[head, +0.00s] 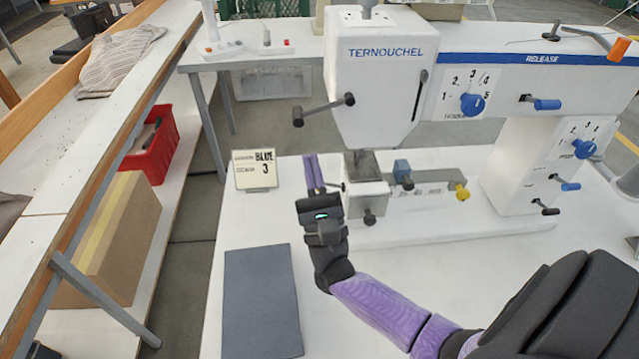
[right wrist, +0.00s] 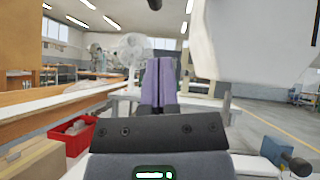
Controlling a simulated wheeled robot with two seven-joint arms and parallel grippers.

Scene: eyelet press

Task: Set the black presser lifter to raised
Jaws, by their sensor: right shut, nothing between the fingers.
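A black lever (head: 322,108) sticks out to the left from the front of the white TERNOUCHEL machine head (head: 372,75), sloping slightly down to a thick black knob at its outer end. It looks like the presser lifter. My right gripper (head: 311,157) is shut and empty, its purple fingers below the lever knob in the picture, apart from it. In the right wrist view the shut fingers (right wrist: 159,62) point away, and a black end (right wrist: 155,4), probably the knob, shows above them at the top edge. My left gripper is not in view.
A dark mat (head: 262,300) lies in front on the white table. Blue-handled levers (head: 547,104), dials (head: 472,104) and another black-ended lever (head: 545,207) are on the machine's right side.

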